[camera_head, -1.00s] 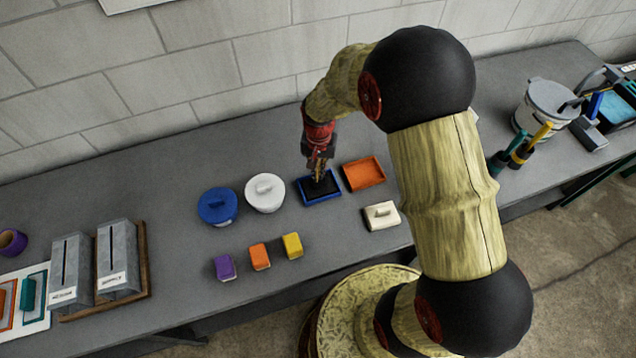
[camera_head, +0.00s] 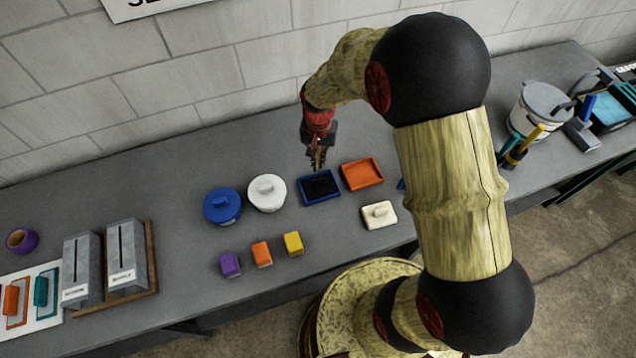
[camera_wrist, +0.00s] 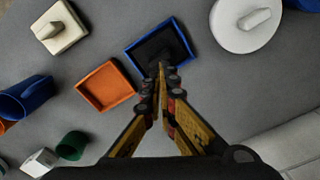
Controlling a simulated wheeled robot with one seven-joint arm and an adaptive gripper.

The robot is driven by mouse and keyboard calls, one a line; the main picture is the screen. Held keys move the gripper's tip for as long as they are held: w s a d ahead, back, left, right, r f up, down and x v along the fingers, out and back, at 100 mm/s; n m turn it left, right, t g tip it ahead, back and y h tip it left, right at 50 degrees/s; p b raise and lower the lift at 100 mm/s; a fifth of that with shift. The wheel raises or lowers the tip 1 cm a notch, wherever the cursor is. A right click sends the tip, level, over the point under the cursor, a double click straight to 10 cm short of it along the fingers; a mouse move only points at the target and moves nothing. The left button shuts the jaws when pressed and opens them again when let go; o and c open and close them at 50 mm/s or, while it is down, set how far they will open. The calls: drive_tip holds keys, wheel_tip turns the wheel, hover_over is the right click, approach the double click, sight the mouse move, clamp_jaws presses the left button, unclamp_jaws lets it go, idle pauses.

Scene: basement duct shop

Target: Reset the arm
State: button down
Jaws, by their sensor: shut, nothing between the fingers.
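My gripper (camera_head: 317,160) is shut and empty. In the head view it hangs above the bench, just behind the blue tray (camera_head: 334,190) with a dark inside. In the wrist view the shut fingertips (camera_wrist: 163,72) show in front of the near edge of the blue tray (camera_wrist: 184,34). I cannot tell the exact height of the fingertips above it. My arm arches over the bench from the right and hides part of it.
An orange tray (camera_head: 361,174) lies right of the blue tray. White (camera_head: 267,204) and blue (camera_head: 222,215) lidded pots stand left. A cream block (camera_head: 379,220) and small purple, orange and yellow blocks (camera_head: 293,253) sit in front. A grey bucket (camera_head: 535,120) stands right.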

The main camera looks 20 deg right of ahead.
idle(0.5)
drive_tip(key=s+r+n+t+b, duration=0.5)
drive_tip(key=s+r+b, duration=0.7)
drive_tip(key=s+r, duration=0.4)
drive_tip(key=s+n, duration=0.1)
drive_tip(key=s, duration=0.3)
drive_tip(key=shift+s+r+t+b, duration=0.15)
drive_tip(key=shift+s+t+b, duration=0.1)
drive_tip(key=shift+t+b, duration=0.1)
